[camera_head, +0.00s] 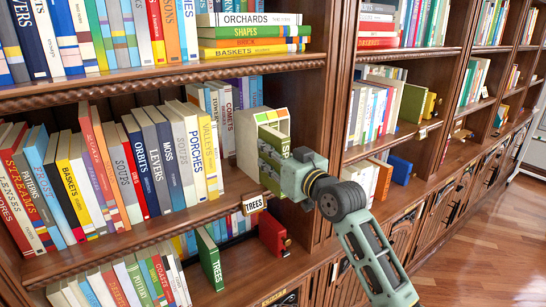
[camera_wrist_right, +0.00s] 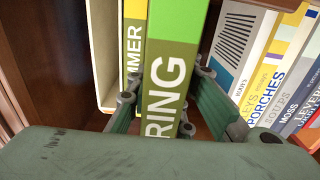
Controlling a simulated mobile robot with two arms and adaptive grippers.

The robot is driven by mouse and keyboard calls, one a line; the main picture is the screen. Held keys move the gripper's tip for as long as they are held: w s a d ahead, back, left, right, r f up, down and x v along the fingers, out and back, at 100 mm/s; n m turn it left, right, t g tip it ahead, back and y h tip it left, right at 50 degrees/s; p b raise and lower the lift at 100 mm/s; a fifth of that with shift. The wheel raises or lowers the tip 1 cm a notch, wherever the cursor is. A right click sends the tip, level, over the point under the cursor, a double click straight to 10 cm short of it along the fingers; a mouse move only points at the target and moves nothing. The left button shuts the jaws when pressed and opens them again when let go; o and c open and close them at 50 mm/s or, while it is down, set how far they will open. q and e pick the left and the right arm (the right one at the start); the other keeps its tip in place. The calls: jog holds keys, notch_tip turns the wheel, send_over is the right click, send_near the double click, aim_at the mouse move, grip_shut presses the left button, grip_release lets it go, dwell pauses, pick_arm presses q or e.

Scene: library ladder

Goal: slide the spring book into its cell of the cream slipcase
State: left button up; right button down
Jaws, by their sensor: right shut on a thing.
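The cream slipcase (camera_head: 244,141) stands on the middle shelf, right of the row of books, with coloured spine tops at its open front. In the right wrist view its pale wall (camera_wrist_right: 103,50) is at the left, beside a book spine reading "MMER" (camera_wrist_right: 133,60). My right gripper (camera_head: 279,165) is shut on the spring book, a green and olive book (camera_wrist_right: 165,85) whose spine reads "RING", upright between the fingers. It stands nearer the camera than the "MMER" spine. Its far end is hidden, so I cannot tell how far it is inside the slipcase. My left gripper is out of view.
A row of books (camera_head: 165,150) stands left of the slipcase. A dark wooden upright (camera_head: 338,100) is to the right. Lower down are a green book (camera_head: 210,258) and a red book (camera_head: 272,236).

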jog(key=shift+w+a, duration=0.2)
jog(key=shift+w, duration=0.05)
jog(key=c, duration=1.6)
grip_release()
jog(key=shift+r, duration=0.1)
jog(key=shift+c, duration=0.2)
jog(key=shift+o, duration=0.8)
jog(key=v, duration=1.2)
jog(key=shift+a, duration=0.1)
jog(key=shift+c, duration=0.3)
